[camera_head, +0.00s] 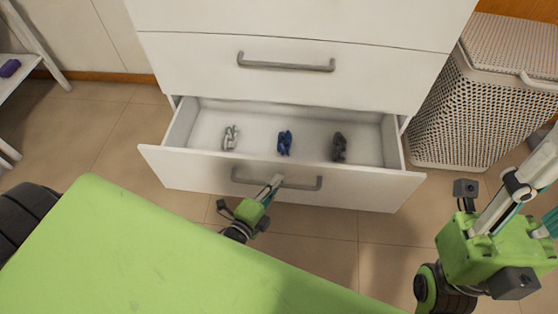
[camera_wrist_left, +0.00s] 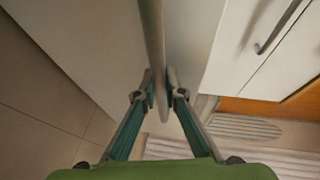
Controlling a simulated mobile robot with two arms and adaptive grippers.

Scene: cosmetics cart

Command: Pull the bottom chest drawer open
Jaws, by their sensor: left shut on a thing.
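The bottom chest drawer (camera_head: 290,183) stands partly open, with its inside visible from above. Its grey bar handle (camera_head: 305,183) is on the drawer front. My left gripper (camera_head: 274,183) is at the middle of this handle, shut on it. In the left wrist view the handle (camera_wrist_left: 153,50) runs between the two fingertips of the left gripper (camera_wrist_left: 160,85). My right gripper (camera_head: 525,185) is at the right edge, away from the chest. Its fingertips are not clearly shown.
The drawer holds a white item (camera_head: 230,137), a blue item (camera_head: 285,143) and a dark item (camera_head: 339,147). A closed drawer with a handle (camera_head: 286,66) is above. A woven basket (camera_head: 470,110) stands right of the chest. Tiled floor (camera_head: 115,140) is clear at left.

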